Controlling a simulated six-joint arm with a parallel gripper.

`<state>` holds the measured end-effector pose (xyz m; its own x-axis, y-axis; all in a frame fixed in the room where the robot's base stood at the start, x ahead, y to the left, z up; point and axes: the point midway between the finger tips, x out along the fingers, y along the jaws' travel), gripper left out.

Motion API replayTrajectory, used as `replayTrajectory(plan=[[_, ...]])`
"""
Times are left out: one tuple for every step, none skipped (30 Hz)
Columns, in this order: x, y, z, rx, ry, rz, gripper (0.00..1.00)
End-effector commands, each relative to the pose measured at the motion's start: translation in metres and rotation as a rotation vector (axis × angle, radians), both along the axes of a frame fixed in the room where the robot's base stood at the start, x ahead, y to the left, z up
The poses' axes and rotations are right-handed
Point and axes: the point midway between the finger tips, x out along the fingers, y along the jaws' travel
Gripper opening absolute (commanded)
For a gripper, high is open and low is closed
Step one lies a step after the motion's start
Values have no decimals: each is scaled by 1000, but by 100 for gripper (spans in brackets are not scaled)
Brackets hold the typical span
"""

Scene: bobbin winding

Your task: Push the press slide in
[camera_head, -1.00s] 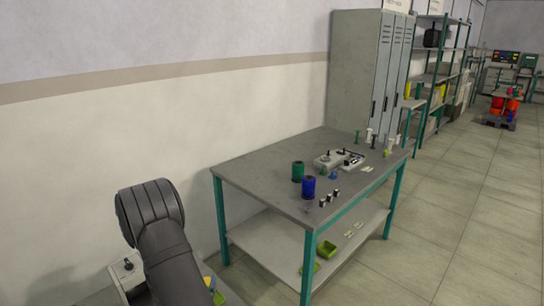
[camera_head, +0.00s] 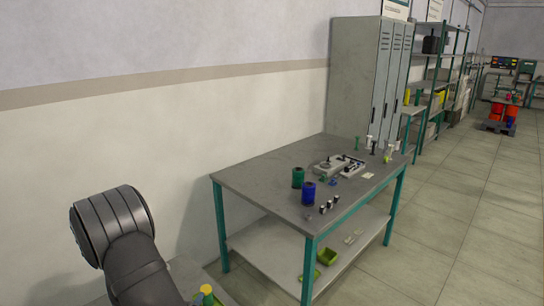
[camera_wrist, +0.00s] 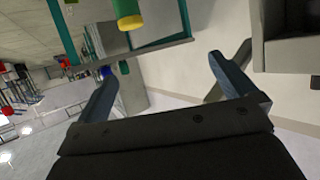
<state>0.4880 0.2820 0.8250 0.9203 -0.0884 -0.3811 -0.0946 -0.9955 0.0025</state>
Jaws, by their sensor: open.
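The grey workbench (camera_head: 262,185) with green legs stands right of my arm in the head view. On its far half is a low light-grey fixture (camera_head: 326,166) with dark knobs, and a second one (camera_head: 352,169) beside it. I cannot tell which part is the press slide at this size. My gripper (camera_wrist: 162,68) shows in the wrist view, its two fingers wide apart with nothing between them. It is well away from the bench fixtures and is not seen in the head view.
A green spool (camera_head: 298,177) and a blue spool (camera_head: 308,193) stand on the bench, with several small dark-and-silver cylinders in front. A grey locker (camera_head: 356,80) stands behind.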

Motion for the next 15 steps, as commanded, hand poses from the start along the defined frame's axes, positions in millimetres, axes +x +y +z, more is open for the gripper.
replayTrajectory(plan=[[0,0,0,0,0,0,100],[0,0,0,0,0,0,100],[0,0,0,0,0,0,96],[0,0,0,0,0,0,90],[0,0,0,-1,0,0,84],[0,0,0,-1,0,0,76],[0,0,0,-1,0,1,71],[0,0,0,-1,0,1,65],[0,0,0,-1,0,1,57],[0,0,0,-1,0,1,51],[0,0,0,0,0,3,45],[0,1,0,1,3,10,37],[0,2,0,4,7,20,31],[0,4,-1,5,13,34,29],[0,7,-1,9,21,62,29]])
